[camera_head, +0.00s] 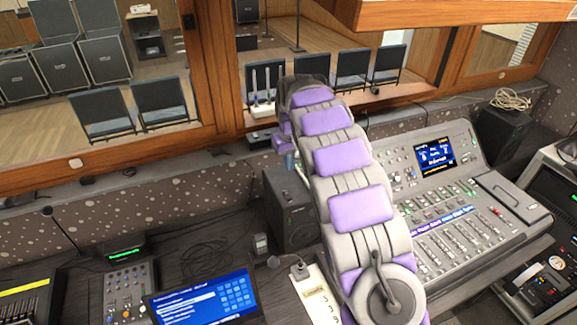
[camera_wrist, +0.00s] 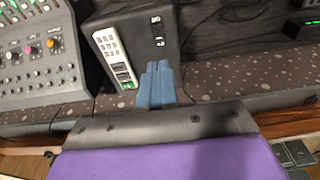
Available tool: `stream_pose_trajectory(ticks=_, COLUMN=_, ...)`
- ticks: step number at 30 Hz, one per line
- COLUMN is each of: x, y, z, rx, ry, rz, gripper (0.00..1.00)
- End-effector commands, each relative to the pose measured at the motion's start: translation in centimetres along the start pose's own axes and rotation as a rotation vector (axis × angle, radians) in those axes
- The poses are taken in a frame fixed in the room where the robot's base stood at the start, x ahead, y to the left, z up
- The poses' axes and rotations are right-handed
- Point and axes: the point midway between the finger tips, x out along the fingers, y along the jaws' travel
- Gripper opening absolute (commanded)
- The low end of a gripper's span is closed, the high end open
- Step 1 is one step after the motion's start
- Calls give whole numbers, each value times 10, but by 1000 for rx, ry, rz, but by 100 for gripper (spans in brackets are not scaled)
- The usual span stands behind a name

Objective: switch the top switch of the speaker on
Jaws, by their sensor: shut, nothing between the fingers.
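The speaker (camera_head: 291,208) is a dark box on the desk, partly hidden behind my arm in the head view. In the wrist view the speaker (camera_wrist: 130,40) shows a face with a light connector panel and two small switches. The top switch (camera_wrist: 157,20) is near its upper edge, and the lower switch (camera_wrist: 160,42) is just below. Their on or off positions are too small to tell. My gripper (camera_wrist: 155,83) has blue fingers, shut and empty, in front of the speaker's lower part, below the switches. The gripper (camera_head: 289,161) also shows beyond the speaker in the head view.
A mixing console (camera_head: 450,200) stands right of my arm. A second dark speaker (camera_head: 502,135) is at the back right. A blue screen (camera_head: 205,300) and small control unit (camera_head: 125,285) are at front left. The speckled ledge (camera_wrist: 235,112) and window frame run close below my gripper.

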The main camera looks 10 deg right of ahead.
Motion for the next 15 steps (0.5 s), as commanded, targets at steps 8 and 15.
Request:
stream_pose_trajectory(ticks=8, x=-2, y=2, z=-3, rx=1, ry=2, rz=2, gripper=0)
stream_pose_trajectory(ticks=15, x=-4, y=8, z=-14, rx=0, ry=3, rz=1, gripper=0)
